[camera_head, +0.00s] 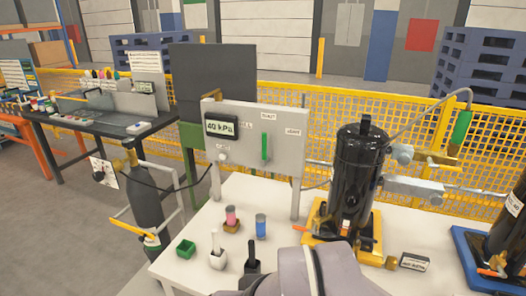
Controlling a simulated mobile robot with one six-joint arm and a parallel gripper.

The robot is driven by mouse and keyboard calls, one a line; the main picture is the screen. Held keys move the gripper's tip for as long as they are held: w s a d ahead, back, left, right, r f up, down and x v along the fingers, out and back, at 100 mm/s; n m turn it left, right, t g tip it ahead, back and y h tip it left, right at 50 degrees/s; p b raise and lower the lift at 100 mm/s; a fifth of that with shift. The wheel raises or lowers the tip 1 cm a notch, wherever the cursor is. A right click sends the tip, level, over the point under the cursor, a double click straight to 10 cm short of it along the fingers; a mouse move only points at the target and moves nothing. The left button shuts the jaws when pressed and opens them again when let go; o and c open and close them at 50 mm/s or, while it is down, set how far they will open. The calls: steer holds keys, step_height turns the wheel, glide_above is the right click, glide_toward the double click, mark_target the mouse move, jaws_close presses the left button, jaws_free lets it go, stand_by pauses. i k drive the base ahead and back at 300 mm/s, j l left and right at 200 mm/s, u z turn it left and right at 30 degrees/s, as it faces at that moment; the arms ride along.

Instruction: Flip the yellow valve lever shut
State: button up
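A yellow lever (446,167) shows at the right of the black compressor (357,180), by a pale fitting and a green hose end (462,127). Another yellow bar-like handle (131,229) sticks out beside the dark gas cylinder (146,200) at the left. I cannot tell from this view which of them is the valve lever, or whether its valve is open or shut. Part of my grey arm shows at the bottom middle, in front of the white table. My gripper's fingers are not visible.
A blue tray (465,262) with another black unit stands right. Yellow mesh fence (285,100) runs behind. Grey floor is clear at the lower left.

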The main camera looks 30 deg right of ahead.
mark_target(432, 165)
steer(key=z, duration=2.2)
